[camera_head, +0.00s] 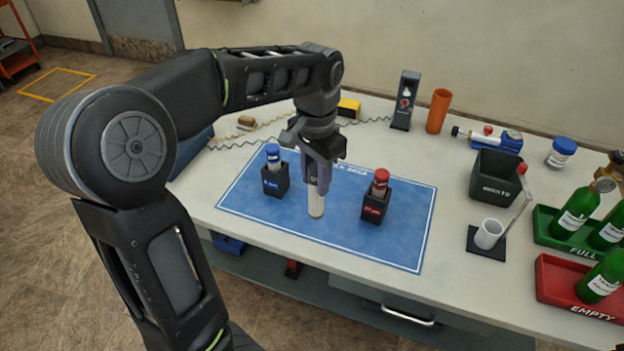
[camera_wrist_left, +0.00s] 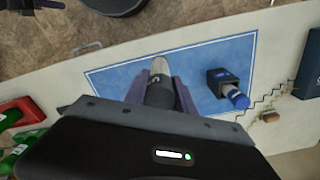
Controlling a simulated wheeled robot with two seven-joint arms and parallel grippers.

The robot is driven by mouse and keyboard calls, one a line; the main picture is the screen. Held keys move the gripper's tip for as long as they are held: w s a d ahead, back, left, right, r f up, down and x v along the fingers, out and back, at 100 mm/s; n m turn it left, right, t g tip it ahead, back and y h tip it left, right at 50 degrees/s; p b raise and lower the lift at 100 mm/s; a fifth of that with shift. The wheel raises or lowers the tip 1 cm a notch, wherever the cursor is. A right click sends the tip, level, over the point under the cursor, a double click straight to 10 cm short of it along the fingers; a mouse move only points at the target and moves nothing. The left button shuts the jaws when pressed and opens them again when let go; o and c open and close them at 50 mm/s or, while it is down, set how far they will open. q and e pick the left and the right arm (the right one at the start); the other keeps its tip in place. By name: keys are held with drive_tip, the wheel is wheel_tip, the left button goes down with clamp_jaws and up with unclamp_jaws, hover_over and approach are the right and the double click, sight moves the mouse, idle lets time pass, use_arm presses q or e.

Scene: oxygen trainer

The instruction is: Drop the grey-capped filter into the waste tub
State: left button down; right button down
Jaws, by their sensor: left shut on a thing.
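My left gripper (camera_head: 318,178) is over the blue mat (camera_head: 265,220), between the two filter holders, shut on a filter with a whitish lower end (camera_head: 316,206). In the left wrist view the filter (camera_wrist_left: 159,68) shows between the purple fingers (camera_wrist_left: 159,92), with a dark grey part near the palm. The fingers hide most of it in the head view, and I cannot tell whether its lower end touches the mat. The dark waste tub (camera_head: 496,178) stands open at the right of the table, apart from the gripper. My right gripper is not in view.
A blue-capped filter (camera_head: 273,155) stands in a black holder left of the gripper, and a red-capped one (camera_head: 380,182) in a holder to its right. A white cup (camera_head: 489,233) stands before the tub. Green bottles (camera_head: 576,212) in trays are at far right.

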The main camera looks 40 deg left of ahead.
use_arm(q)
drive_tip(key=w+d+f+n, duration=0.2)
drive_tip(key=w+d+f, duration=0.6)
drive_tip(key=d, duration=0.4)
drive_tip(key=shift+w+f+n, duration=0.3)
drive_tip(key=shift+f, duration=0.1)
drive_tip(key=shift+d, duration=0.15)
